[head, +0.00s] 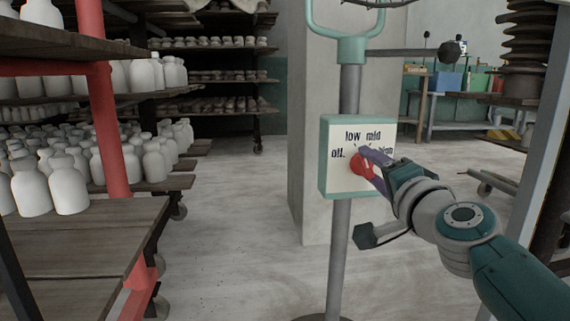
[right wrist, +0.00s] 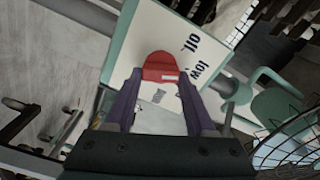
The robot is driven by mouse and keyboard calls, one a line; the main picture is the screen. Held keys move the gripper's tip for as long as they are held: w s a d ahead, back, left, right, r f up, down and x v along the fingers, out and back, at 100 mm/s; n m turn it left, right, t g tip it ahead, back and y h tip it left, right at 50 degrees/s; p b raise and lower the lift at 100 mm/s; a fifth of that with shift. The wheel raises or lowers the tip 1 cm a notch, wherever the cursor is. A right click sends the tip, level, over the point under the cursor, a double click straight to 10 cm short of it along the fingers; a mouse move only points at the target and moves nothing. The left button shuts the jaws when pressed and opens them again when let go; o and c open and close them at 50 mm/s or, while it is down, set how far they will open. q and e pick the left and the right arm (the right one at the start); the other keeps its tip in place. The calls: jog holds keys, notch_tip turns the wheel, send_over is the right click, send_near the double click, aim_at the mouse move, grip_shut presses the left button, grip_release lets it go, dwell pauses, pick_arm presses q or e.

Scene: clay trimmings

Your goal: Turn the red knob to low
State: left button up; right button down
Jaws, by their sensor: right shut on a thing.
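The red knob (head: 360,169) sits on a white panel with a pale green frame (head: 326,160), mounted on a grey post. The labels "off", "low" and "mid" run around the knob; a further label at the right is partly covered by my gripper. My right gripper (head: 371,167) is shut on the knob, its purple fingers on either side. In the right wrist view the knob (right wrist: 160,65) shows between the fingertips (right wrist: 161,78), with a pale mark on its near edge. I cannot tell exactly which label it points to. My left gripper is not in view.
A wooden shelf rack (head: 90,235) with red posts and white bottles stands at the left. A grey pillar (head: 305,90) is behind the panel. A bench with coloured bins (head: 447,82) is at the back right. The floor left of the post is clear.

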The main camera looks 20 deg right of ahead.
dwell(0.3)
jog(key=shift+c, duration=1.2)
grip_release()
jog(key=p+v, duration=0.2)
jog(key=v, duration=0.8)
jog(key=shift+p, duration=0.35)
jog(key=shift+d, duration=0.15)
